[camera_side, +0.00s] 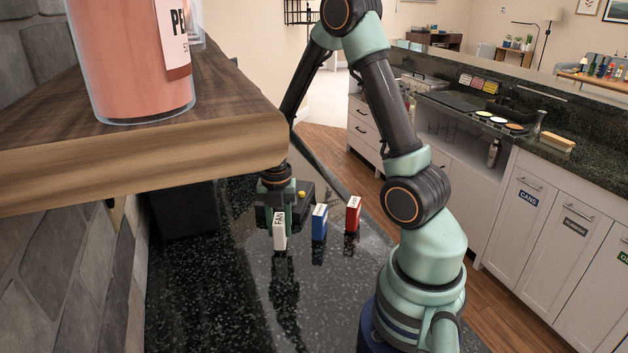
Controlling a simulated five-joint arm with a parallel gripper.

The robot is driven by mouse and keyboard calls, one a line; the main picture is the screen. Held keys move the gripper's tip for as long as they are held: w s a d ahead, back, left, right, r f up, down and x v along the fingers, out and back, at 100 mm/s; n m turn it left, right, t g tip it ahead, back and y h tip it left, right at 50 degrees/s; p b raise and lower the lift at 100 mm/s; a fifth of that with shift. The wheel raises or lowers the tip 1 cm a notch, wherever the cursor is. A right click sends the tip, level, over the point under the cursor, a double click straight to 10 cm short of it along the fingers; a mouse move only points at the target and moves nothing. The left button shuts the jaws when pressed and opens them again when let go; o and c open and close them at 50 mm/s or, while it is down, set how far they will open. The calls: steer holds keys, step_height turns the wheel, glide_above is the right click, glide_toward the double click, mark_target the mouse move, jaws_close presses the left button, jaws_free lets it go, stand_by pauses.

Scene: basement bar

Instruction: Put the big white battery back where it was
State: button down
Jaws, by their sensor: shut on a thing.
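A white block-shaped battery (280,234) with dark lettering stands upright at the left end of a short row on the dark speckled counter (215,290). My gripper (278,213) comes down from above and is shut on the upper part of the white battery. Its fingers cover some of the battery's sides. I cannot tell whether the battery's base touches the counter.
A blue block (319,222) and a red block (353,214) stand to the right of the white battery. A black device with a yellow button (301,194) lies behind. A wooden shelf (140,160) with a pink-filled container (130,60) overhangs the left.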

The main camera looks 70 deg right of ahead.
steer(key=shift+f, duration=0.1)
steer(key=c, duration=0.6)
jaws_free()
steer(key=shift+o, duration=0.2)
step_height(320, 180, up, 12)
steer(key=shift+f, duration=0.1)
steer(key=s+a+r+m+t, duration=0.2)
steer(key=a+r+m, duration=0.3)
steer(key=m, duration=0.6)
steer(key=s+a+r+m+t, duration=0.2)
steer(key=a+r+m, duration=0.3)
steer(key=a+m, duration=0.3)
steer(key=m+t, duration=0.1)
steer(key=m, duration=0.2)
steer(key=shift+s+t, duration=0.15)
steer(key=shift+t, duration=0.15)
